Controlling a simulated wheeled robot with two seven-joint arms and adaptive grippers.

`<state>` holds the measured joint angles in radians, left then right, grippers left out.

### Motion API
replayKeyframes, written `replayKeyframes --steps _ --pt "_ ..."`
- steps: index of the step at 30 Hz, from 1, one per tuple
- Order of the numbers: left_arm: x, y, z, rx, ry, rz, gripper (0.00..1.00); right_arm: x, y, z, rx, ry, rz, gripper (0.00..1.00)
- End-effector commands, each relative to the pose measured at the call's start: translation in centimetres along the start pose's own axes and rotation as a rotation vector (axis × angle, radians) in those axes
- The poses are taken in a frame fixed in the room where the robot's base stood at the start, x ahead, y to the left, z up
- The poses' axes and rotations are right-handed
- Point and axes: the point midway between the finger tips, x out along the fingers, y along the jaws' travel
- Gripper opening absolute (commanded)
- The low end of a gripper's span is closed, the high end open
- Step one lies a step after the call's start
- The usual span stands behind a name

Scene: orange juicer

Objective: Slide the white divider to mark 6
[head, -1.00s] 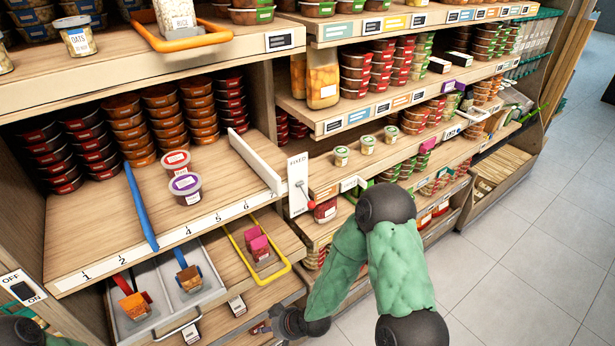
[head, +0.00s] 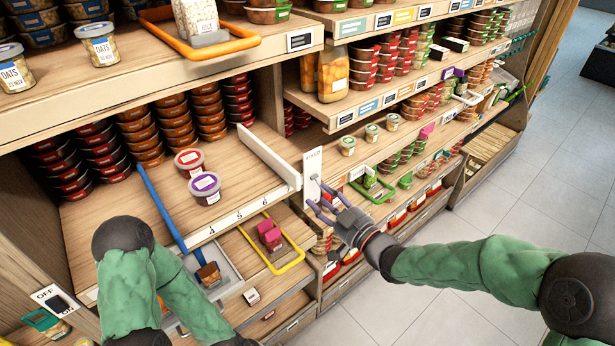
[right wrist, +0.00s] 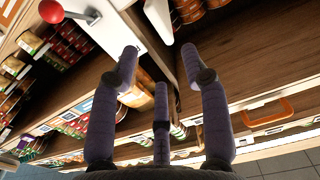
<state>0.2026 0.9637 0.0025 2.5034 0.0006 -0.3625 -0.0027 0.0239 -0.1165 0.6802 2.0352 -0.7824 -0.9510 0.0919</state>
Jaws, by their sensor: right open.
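The white divider (head: 268,155) stands upright on the middle shelf in the head view, its front end at the shelf edge right of mark 6 (head: 264,202). In the right wrist view, a white upright piece that looks like its front end (right wrist: 160,20) shows beyond the fingers. My right gripper (head: 322,207) is open and empty in front of the white FIXED panel (head: 312,165), just right of the divider's front; I cannot tell whether it touches anything. It also shows in the right wrist view (right wrist: 160,75), fingers spread. My left gripper is out of view; only its arm shows.
A red-knobbed lever (right wrist: 52,11) sits on the panel. A blue divider (head: 162,208) stands left on the same shelf, with two tubs (head: 205,187) between the dividers. Stacked tubs fill the back. An orange-handled tray (head: 200,48) is above; a yellow-rimmed tray (head: 291,264) below.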

Motion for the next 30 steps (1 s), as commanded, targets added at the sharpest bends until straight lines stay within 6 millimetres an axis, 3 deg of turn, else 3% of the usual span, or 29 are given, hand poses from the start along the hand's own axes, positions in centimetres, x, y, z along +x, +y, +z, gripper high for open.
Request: replayKeyframes --steps 16,21,30 --pt "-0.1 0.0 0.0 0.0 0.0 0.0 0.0 8.6 0.0 0.1 0.001 -0.002 0.0 0.46" --pt "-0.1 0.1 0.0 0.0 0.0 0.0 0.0 9.8 0.0 0.2 0.002 -0.004 0.002 0.46" --pt "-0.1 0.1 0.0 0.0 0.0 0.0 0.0 10.1 0.1 0.1 0.002 -0.003 0.002 0.46"
